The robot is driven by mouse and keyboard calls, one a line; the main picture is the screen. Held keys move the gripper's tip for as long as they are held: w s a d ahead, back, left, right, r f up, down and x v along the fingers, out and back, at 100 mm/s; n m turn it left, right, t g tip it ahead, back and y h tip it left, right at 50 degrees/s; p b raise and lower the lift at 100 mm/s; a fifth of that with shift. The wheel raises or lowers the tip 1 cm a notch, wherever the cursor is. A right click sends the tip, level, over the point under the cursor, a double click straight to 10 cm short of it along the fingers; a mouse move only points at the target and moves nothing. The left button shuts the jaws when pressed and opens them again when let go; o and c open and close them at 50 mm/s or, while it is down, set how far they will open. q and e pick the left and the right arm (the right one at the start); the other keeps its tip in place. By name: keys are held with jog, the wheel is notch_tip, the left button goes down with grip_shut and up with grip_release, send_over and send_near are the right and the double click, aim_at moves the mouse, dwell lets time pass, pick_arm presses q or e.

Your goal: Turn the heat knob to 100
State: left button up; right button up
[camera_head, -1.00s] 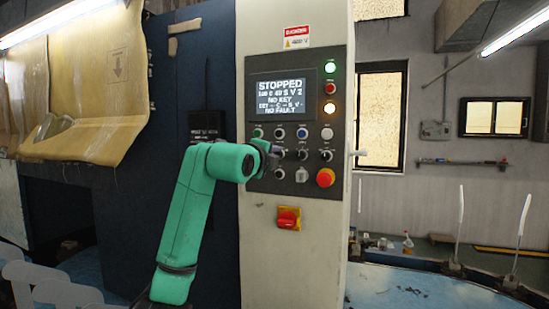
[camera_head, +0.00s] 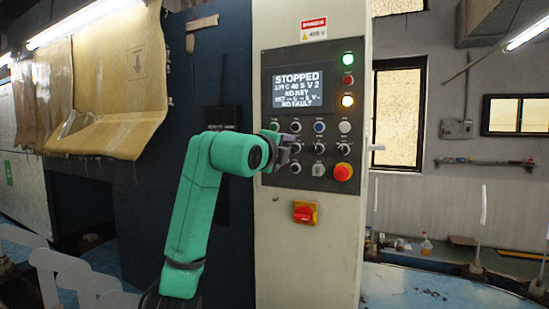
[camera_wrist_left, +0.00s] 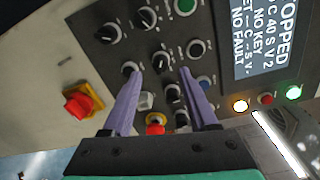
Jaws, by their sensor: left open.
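The dark control panel (camera_head: 268,105) has a screen (camera_head: 297,92) reading STOPPED, NO KEY and NO FAULT; the heat figure is blurred. Below it are rows of knobs and buttons. Their labels are too small to read, so I cannot tell which is the heat knob. My left gripper (camera_head: 284,152) is at the panel's left side, partly hiding the knobs there. In the left wrist view, my left gripper (camera_wrist_left: 160,72) is open, its purple fingers pointing at the panel, with a black knob (camera_wrist_left: 163,62) seen between the fingertips. I cannot tell whether they touch it. My right gripper is not in view.
A red emergency button (camera_head: 343,172) sits at the panel's lower right. A red and yellow rotary switch (camera_head: 304,212) is on the cabinet below. Green and amber lamps are lit at the panel's right. A yellowish sheet (camera_head: 110,80) hangs at the left.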

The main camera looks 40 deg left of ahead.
pick_arm(q)
jog(key=b+v, duration=0.2)
jog(key=v, duration=0.9)
